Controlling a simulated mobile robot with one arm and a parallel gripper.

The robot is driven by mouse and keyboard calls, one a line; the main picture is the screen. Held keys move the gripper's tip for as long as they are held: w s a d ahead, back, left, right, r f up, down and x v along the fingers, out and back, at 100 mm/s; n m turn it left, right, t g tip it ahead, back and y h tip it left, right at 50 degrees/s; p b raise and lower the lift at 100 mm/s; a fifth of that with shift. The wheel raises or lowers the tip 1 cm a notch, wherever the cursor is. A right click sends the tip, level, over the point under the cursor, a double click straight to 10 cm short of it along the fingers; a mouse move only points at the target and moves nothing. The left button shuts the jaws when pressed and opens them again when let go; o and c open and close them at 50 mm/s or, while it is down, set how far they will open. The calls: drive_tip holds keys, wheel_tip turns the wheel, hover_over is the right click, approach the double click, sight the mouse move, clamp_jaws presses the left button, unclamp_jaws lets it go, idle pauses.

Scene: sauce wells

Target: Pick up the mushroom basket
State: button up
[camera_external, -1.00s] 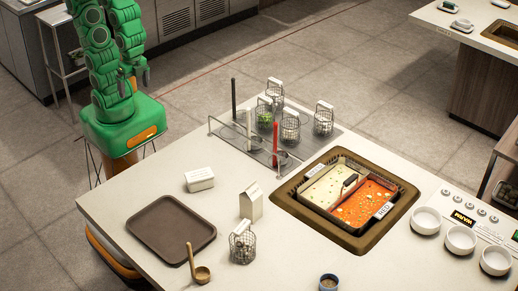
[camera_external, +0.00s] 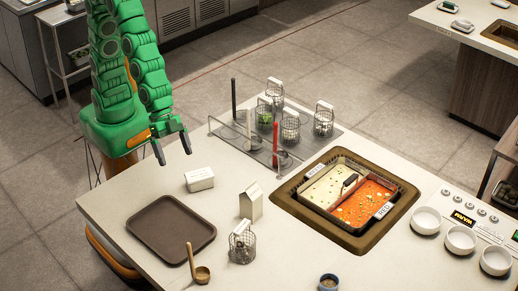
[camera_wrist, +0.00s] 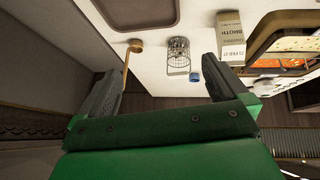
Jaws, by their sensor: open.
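Several small wire baskets with white tags are in view, and I cannot read which tag names mushrooms. One wire basket (camera_external: 242,247) stands alone on the counter's front part, with brownish-grey contents. It also shows in the wrist view (camera_wrist: 178,61), ahead between the fingers. The others stand on the metal rack at the back, including a basket with green contents (camera_external: 264,117) and a basket at the rack's right (camera_external: 323,123). My gripper (camera_external: 173,154) is open and empty, above the counter's back left edge, well apart from every basket. Its spread fingers show in the wrist view (camera_wrist: 170,75).
A brown tray (camera_external: 171,230), a wooden ladle (camera_external: 199,272), a white box (camera_external: 199,179) and a broth carton (camera_external: 251,203) stand near the lone basket. A blue cup (camera_external: 329,282) is at the front. A two-part soup pot (camera_external: 388,226) is sunk to the right.

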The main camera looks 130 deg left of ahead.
drive_tip(key=w+d+f+n+t+y, duration=0.1)
drive_tip(key=w+f+t, duration=0.15)
drive_tip(key=w, duration=0.45)
drive_tip(key=w+d+f+t, duration=0.1)
drive_tip(key=w+f+t, duration=0.15)
drive_tip(key=w, duration=0.45)
drive_tip(key=n+t+y, duration=0.1)
drive_tip(key=t+y, duration=0.2)
drive_tip(key=t, duration=0.2)
approach(245, 229)
drive_tip(key=w, duration=0.2)
drive_tip(key=shift+w+a+f+t+y, duration=0.2)
drive_tip(key=shift+f+t+y, duration=0.1)
drive_tip(key=shift+f+y, duration=0.15)
drive_tip(key=shift+w+a+f+t+y, duration=0.1)
drive_tip(key=shift+w+f+t+y, duration=0.05)
drive_tip(key=shift+f+t+y, duration=0.25)
drive_tip(key=shift+d+x, duration=0.15)
drive_tip(key=shift+x, duration=1.8)
drive_tip(key=shift+d+x, duration=0.1)
drive_tip(key=shift+x, duration=1.85)
drive_tip(key=shift+r, duration=0.1)
drive_tip(key=shift+c, duration=0.5)
drive_tip(key=c, duration=1.3)
